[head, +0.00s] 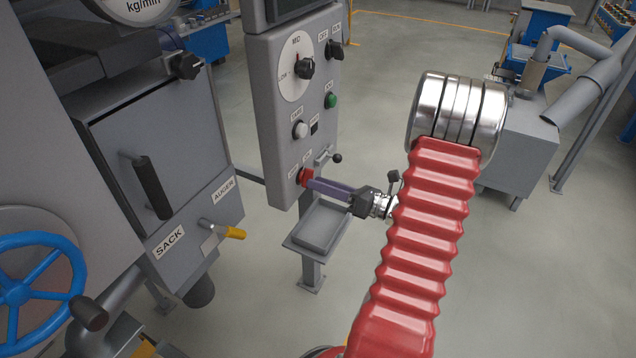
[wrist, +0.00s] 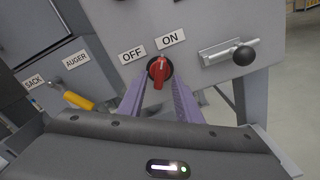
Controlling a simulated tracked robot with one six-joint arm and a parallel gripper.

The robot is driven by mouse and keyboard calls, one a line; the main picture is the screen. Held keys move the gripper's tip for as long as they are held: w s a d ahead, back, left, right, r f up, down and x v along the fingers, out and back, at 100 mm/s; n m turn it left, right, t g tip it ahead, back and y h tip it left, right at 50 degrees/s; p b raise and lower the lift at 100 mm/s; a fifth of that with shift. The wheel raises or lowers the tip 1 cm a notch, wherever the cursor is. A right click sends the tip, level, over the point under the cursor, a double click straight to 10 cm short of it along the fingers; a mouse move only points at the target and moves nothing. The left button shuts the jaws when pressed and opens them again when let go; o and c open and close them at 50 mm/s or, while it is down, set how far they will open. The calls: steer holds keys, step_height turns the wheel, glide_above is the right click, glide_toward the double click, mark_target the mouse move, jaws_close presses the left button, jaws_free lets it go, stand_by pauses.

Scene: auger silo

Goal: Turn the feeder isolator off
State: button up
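The feeder isolator is a red rotary knob (wrist: 159,71) low on the grey control panel, under an OFF label (wrist: 132,54) at its left and an ON label (wrist: 170,39) at its right. Its grip bar stands nearly upright in the wrist view, its upper end towards the ON side. My gripper (wrist: 159,86) has two purple fingers, one on each side of the knob, with a gap between them. In the head view my gripper (head: 313,184) reaches the red knob (head: 304,176) from the right; contact is unclear.
A latch with a black ball handle (wrist: 242,55) sits right of the knob. Above are a white button (head: 300,130), a green button (head: 331,101) and a dial (head: 305,68). A yellow lever (head: 235,233) and blue handwheel (head: 40,285) stand left. A grey tray (head: 318,226) is below.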

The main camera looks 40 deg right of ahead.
steer(key=shift+w+a, duration=0.25)
steer(key=shift+w, duration=0.45)
jaws_close()
steer(key=shift+d, duration=0.1)
